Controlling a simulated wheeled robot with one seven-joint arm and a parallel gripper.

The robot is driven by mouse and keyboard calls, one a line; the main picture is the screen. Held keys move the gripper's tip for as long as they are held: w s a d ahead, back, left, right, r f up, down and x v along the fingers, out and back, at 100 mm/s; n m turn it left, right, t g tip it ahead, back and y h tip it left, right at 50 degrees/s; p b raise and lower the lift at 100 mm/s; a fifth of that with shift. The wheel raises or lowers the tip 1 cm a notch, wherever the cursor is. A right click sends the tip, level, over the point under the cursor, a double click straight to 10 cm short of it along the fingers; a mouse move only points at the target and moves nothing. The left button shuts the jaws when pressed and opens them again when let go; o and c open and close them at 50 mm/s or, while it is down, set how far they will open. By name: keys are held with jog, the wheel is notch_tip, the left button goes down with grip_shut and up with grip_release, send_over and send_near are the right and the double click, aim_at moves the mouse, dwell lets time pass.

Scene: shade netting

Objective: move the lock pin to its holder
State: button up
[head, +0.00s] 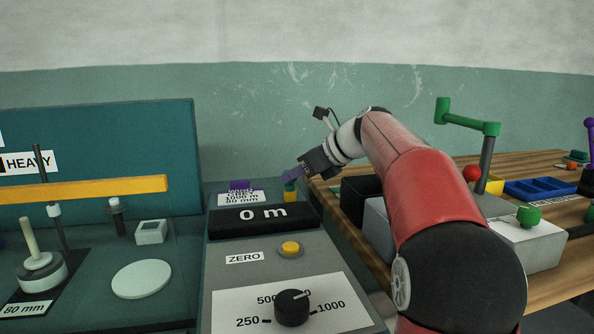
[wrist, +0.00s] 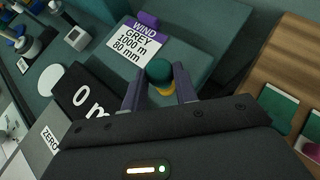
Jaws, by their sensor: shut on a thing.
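The lock pin appears to be the small piece with a teal round head (wrist: 159,71) and a yellow part below it. In the head view the pin (head: 290,186) shows at the back right corner of the grey-green console. My gripper (wrist: 160,88) is shut on it, with one purple finger on each side of the teal head. In the head view my gripper (head: 289,177) reaches in from the right, its fingertips at the pin. Whether the pin's lower end is seated or free is hidden. I cannot tell which thing is its holder.
A purple block (head: 240,185) stands behind the printed card (head: 239,198), left of my gripper. The "0 m" display (head: 262,217) is in front. A wooden bench (head: 540,170) with a blue tray (head: 541,189) and a green crank (head: 467,118) is at right.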

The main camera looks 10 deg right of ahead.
jog(key=shift+f, duration=0.15)
jog(key=o, duration=1.1)
jog(key=p+v, duration=0.1)
jog(key=v, duration=0.6)
jog(key=shift+s+d+r, duration=0.2)
jog(key=shift+r, duration=0.05)
